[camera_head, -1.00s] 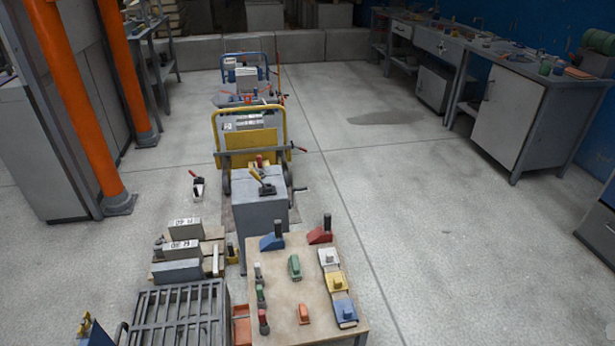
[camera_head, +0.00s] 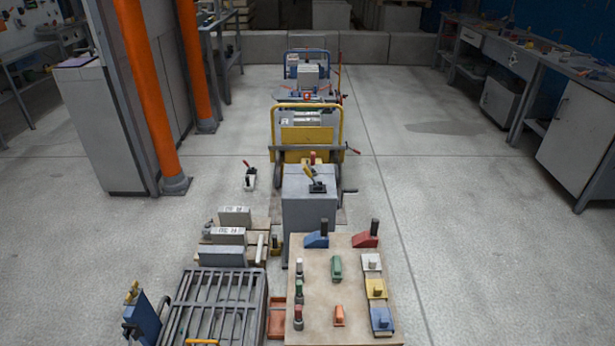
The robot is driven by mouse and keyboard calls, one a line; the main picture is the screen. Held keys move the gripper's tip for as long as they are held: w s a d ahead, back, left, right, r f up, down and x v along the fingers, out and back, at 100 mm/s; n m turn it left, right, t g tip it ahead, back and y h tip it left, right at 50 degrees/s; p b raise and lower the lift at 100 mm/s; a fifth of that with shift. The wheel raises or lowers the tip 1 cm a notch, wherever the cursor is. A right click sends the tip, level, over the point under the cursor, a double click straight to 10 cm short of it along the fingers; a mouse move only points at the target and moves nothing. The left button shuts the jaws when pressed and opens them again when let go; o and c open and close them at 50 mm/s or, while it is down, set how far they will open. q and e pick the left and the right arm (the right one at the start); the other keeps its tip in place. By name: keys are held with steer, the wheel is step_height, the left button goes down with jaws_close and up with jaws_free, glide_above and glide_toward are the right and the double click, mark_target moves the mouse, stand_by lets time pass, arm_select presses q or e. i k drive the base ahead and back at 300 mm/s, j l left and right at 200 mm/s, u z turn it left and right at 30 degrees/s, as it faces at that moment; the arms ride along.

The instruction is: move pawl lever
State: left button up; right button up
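No part is marked as the pawl lever, so I cannot tell for sure which it is. A small lever with a yellow handle (camera_head: 309,171) stands tilted on a dark mount on top of a grey box (camera_head: 310,213). A second small lever with a red grip (camera_head: 247,165) stands on a white and dark base on the floor, left of the yellow-framed cart (camera_head: 307,135). Neither of my grippers is in view, and nothing touches either lever.
A wooden table (camera_head: 320,322) with coloured blocks and handled tools stands in front of the grey box. A slatted grey rack (camera_head: 217,300), grey blocks (camera_head: 222,256) and a blue upright piece (camera_head: 143,318) are at the left. An orange post (camera_head: 150,95) stands behind. Floor at right is clear.

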mark_target(305, 167)
steer(key=i+l+z, duration=0.15)
steer(key=l+z, duration=0.35)
steer(key=i+l+z, duration=0.25)
steer(key=l+z, duration=0.25)
steer(key=i+l+z, duration=0.3)
steer(key=z, duration=0.15)
steer(key=i+l+z, duration=0.35)
steer(key=z, duration=0.15)
steer(key=i+l, duration=0.1)
steer(key=i, duration=0.2)
steer(key=i+l, duration=0.1)
steer(key=i, duration=0.25)
steer(key=i+u, duration=0.75)
steer(key=u, duration=0.15)
steer(key=i+j+u, duration=0.15)
steer(key=i+u, duration=0.35)
steer(key=i, duration=0.2)
steer(key=i+l+u, duration=0.1)
steer(key=i+u, duration=0.4)
steer(key=i, duration=0.15)
steer(key=i+u, duration=0.2)
steer(key=i, duration=0.45)
steer(key=i+l+u, duration=0.15)
steer(key=i, duration=0.45)
steer(key=i+u, duration=0.3)
steer(key=u, duration=0.2)
steer(key=i+l+u, duration=0.2)
steer(key=u, duration=0.25)
steer(key=i+l+u, duration=0.3)
steer(key=u, duration=0.2)
